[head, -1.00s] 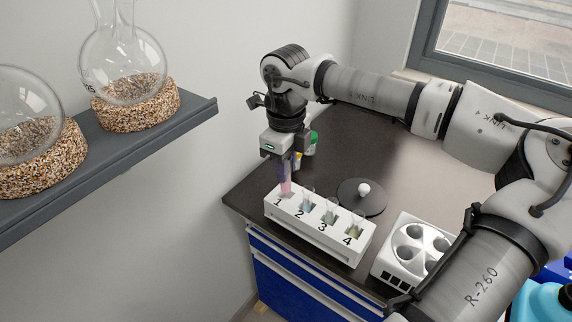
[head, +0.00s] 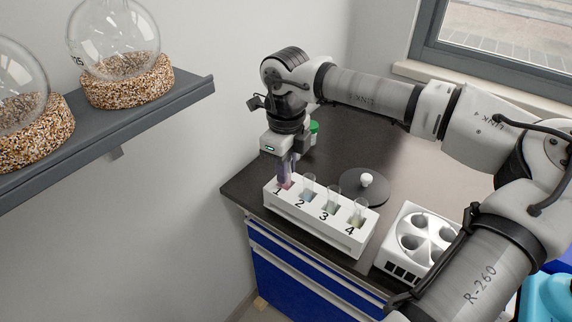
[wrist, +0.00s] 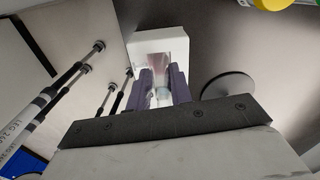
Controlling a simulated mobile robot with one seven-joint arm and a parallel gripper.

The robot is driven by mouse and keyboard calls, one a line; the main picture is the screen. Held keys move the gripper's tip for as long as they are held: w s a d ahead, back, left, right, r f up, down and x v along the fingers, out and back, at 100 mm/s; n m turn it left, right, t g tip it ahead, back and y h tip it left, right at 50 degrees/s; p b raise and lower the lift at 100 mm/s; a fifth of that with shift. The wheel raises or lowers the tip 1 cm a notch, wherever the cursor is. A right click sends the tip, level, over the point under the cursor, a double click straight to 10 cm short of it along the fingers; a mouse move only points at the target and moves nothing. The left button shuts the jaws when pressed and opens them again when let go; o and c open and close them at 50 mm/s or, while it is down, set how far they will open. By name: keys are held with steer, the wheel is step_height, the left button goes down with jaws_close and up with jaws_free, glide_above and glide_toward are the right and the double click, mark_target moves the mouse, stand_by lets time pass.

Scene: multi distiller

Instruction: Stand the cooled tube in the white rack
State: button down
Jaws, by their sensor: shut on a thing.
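The white rack (head: 318,225) stands near the front edge of the dark counter, with slots numbered 1 to 4. My gripper (head: 286,180) points down over slot 1 at the rack's left end, shut on a tube (head: 288,185) with pink contents. The tube's lower part is inside slot 1; whether it touches the bottom is hidden. In the wrist view the pinkish tube (wrist: 162,76) shows between my purple fingers, with the rack (wrist: 177,42) beyond. Clear tubes with blue, green and yellowish contents stand in slot 2 (head: 308,190), slot 3 (head: 332,203) and slot 4 (head: 357,218).
A round dark plate with a white knob (head: 366,180) lies behind the rack. A white block with large round wells (head: 420,235) stands to the right. A green-capped container (head: 313,132) is behind my gripper. A shelf (head: 150,110) with glass flasks is at left.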

steer(key=shift+f+b, duration=0.75)
steer(key=shift+f, duration=0.3)
steer(key=c, duration=1.2)
jaws_free()
steer(key=shift+r, duration=0.1)
steer(key=shift+o, duration=0.2)
steer(key=shift+r+p, duration=2.3)
steer(key=shift+r, duration=1.25)
